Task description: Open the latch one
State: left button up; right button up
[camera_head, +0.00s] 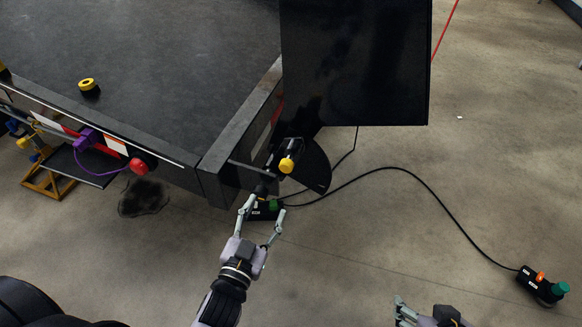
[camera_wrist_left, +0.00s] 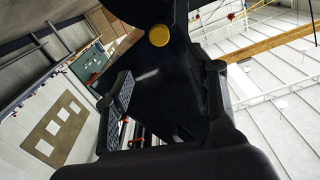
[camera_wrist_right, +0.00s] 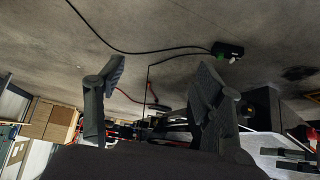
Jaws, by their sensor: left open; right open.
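The latch with a yellow knob (camera_head: 286,165) sits at the near right corner of the trailer frame, below a large black panel. A yellow round end also shows near the top of the left wrist view (camera_wrist_left: 159,36), on a dark part. My left gripper (camera_head: 263,207) is open, just below the latch in the head view. In the left wrist view, the dark part lies beyond and between its fingers; I cannot tell whether they touch it. My right gripper (camera_wrist_right: 158,75) is open and empty, low over the floor. It shows partly at the bottom edge of the head view.
The black panel (camera_head: 355,60) rises above the corner. The trailer bed (camera_head: 150,50) carries a yellow-and-black knob (camera_head: 88,87). A red light (camera_head: 138,166) and a purple coupling (camera_head: 86,138) line its near side. A cabled control box (camera_head: 543,287) lies on the floor at right.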

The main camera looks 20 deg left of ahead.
pick_arm(q)
jog(key=b, duration=0.1)
send_near(285, 169)
jog(key=w, duration=0.3)
jog(key=w+b, duration=0.1)
jog(key=w, duration=0.6)
jog(key=shift+w+d, duration=0.15)
jog(key=shift+w, duration=0.5)
pick_arm(e)
jog(key=w+a+r+t+y, duration=0.1)
jog(key=w+a+r+t, duration=0.2)
jog(key=w+r+t, duration=0.3)
notch_tip(285, 169, up, 2)
jog(key=w, duration=0.2)
jog(key=shift+w+a+t+y, duration=0.2)
jog(key=shift+w+t+y, duration=0.1)
jog(key=shift+y, duration=0.1)
pick_arm(q)
jog(key=shift+c, duration=0.6)
grip_shut()
